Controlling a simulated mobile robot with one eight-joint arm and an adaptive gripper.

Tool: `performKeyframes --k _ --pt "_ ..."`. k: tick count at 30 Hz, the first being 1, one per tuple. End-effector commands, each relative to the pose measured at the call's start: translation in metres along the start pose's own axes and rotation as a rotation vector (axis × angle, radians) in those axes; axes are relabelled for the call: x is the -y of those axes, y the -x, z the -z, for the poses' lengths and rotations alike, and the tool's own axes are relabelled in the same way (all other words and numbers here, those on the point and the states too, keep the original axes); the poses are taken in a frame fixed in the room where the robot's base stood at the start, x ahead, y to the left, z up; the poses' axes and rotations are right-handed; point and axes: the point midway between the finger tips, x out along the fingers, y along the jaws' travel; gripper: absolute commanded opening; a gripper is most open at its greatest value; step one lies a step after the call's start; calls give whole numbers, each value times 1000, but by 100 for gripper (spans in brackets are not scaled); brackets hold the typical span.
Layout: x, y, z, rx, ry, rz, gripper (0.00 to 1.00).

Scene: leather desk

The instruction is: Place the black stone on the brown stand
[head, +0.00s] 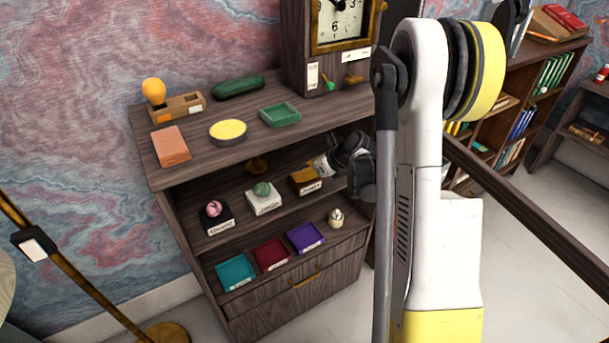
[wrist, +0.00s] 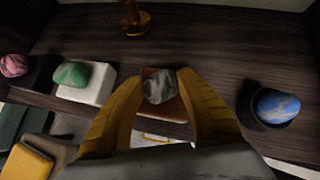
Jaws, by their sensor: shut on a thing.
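My gripper (wrist: 161,84) has its two yellow fingers shut on the black stone (wrist: 158,87), a dark grey stone with pale veins. The stone is over the brown stand (wrist: 172,108) in the wrist view; I cannot tell whether it touches the top. In the head view the brown stand (head: 304,183) is on the middle shelf, with my gripper (head: 321,166) at its upper right. The stone cannot be made out there.
A green stone (wrist: 72,74) on a white stand (wrist: 98,86) and a pink stone (wrist: 14,66) are to the left. A blue stone (wrist: 277,106) is close on the right. A brass piece (wrist: 137,22) stands behind. The upper shelf board (head: 190,165) overhangs.

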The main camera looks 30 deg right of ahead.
Motion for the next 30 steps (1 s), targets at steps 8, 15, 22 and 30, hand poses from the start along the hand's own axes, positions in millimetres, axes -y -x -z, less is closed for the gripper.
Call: performKeyframes --k 8,15,22,30 --pt "0 -1 2 1 0 0 8" --pt "0 -2 4 0 0 0 63" --pt "0 -2 3 0 1 0 63" --pt "1 31 -1 0 -1 3 63"
